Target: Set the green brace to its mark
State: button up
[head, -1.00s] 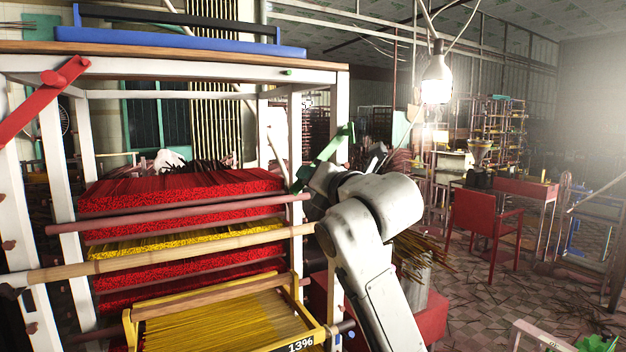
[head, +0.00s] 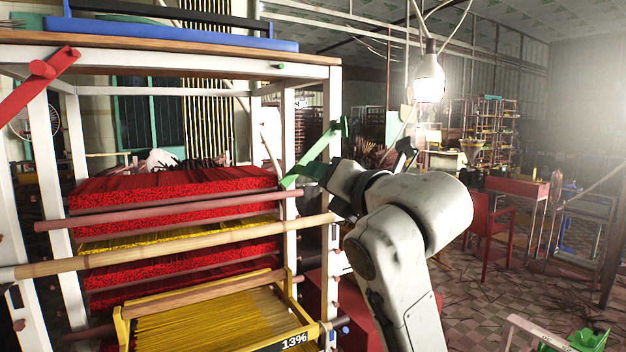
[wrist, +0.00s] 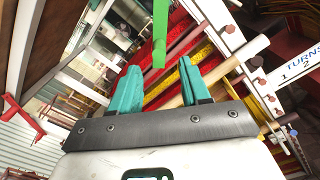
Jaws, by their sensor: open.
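The green brace (head: 313,157) is a flat bar that slants up to the right across the near right post of the white rack (head: 333,110). Its lower left end is by the rack, and its upper right end has a short stub. In the wrist view the green brace (wrist: 160,28) comes down from the top edge, ending just beyond and between my fingertips. My gripper (wrist: 159,67) is open, its two teal fingers apart with nothing held. In the head view my arm hides most of the gripper. I cannot make out the brace's mark.
A red brace (head: 38,88) slants on the rack's left post. Red and yellow incense stacks (head: 180,188) fill the rack behind round rails. A yellow tray (head: 318,331) reading 13% juts out low. A white "TURNS" label (wrist: 301,62) shows at right in the wrist view.

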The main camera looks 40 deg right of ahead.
jog(key=shift+v, duration=1.45)
jog(key=shift+f, duration=0.1)
jog(key=s+a+f+m+g+y, duration=0.1)
jog(key=a+f+m+g, duration=0.3)
jog(key=f, duration=0.8)
jog(key=s+a+f+m+g+y, duration=0.1)
jog(key=a+f+m+y, duration=0.1)
jog(key=f+m, duration=0.65)
jog(key=s+a+f+m+g+y, duration=0.1)
jog(key=a+f+m+g, duration=0.15)
jog(key=f, duration=1.25)
jog(key=s+a+f+m+g, duration=0.2)
jog(key=s+f+m+g, duration=0.2)
jog(key=s+f, duration=0.6)
jog(key=s+a+f+m+g, duration=0.3)
jog(key=s+f+m+g, duration=0.2)
jog(key=s+f, duration=0.6)
jog(key=s+m, duration=0.2)
jog(key=shift+s+f+y, duration=0.25)
jog(key=shift+f+y, duration=0.1)
jog(key=shift+y, duration=0.05)
